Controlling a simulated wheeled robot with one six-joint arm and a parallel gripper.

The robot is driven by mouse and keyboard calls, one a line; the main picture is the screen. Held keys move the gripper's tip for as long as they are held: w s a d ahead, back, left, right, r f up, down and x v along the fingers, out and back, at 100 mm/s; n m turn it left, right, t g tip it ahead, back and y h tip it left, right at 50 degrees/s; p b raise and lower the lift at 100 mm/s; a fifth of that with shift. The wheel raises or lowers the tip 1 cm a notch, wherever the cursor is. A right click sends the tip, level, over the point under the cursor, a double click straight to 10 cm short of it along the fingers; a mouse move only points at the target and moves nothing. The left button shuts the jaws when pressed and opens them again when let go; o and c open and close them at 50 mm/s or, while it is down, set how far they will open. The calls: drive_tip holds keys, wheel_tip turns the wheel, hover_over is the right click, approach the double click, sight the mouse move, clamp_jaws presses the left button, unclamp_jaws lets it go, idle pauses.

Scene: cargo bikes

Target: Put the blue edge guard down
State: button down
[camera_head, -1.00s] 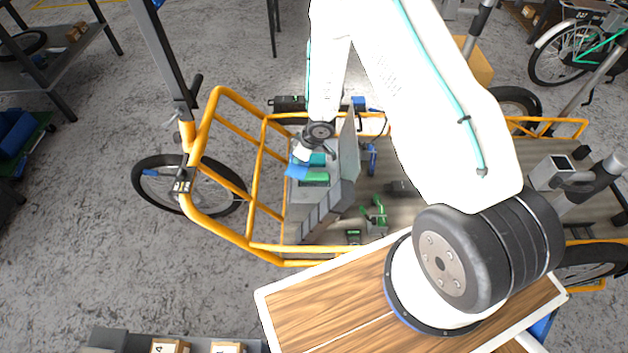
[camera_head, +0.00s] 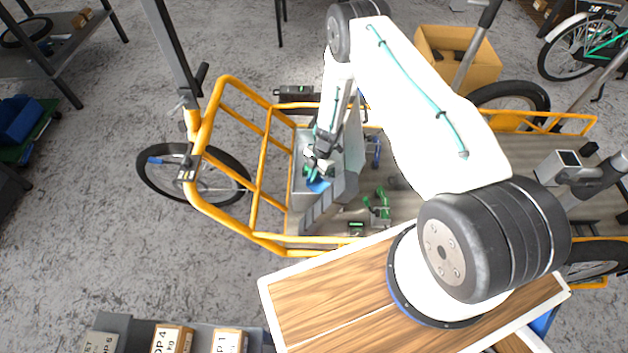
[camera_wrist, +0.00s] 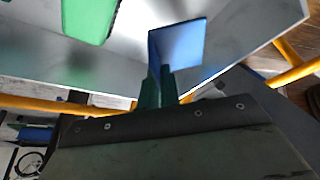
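The blue edge guard (camera_head: 317,187) is a small bent blue piece at my gripper's tip (camera_head: 314,177). In the wrist view the guard (camera_wrist: 182,46) stands at the ends of the dark green fingers (camera_wrist: 160,88), which are closed on its lower edge. My gripper is inside or just over the open grey box (camera_head: 300,181) at the left end of the cargo bike bed. I cannot tell whether the guard touches the box floor. A green block (camera_wrist: 88,18) lies near the guard in the wrist view; my gripper mostly hides it in the head view.
The box's raised lid (camera_head: 353,145) stands close on the right of my gripper. Orange rails (camera_head: 258,185) enclose the bike bed on the left. Green clamp-like items (camera_head: 381,203) lie on the bed to the right of the box.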

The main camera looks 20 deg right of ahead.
drive_tip(key=shift+f, duration=2.7)
drive_tip(key=c, duration=1.6)
unclamp_jaws()
drive_tip(key=shift+f, duration=0.1)
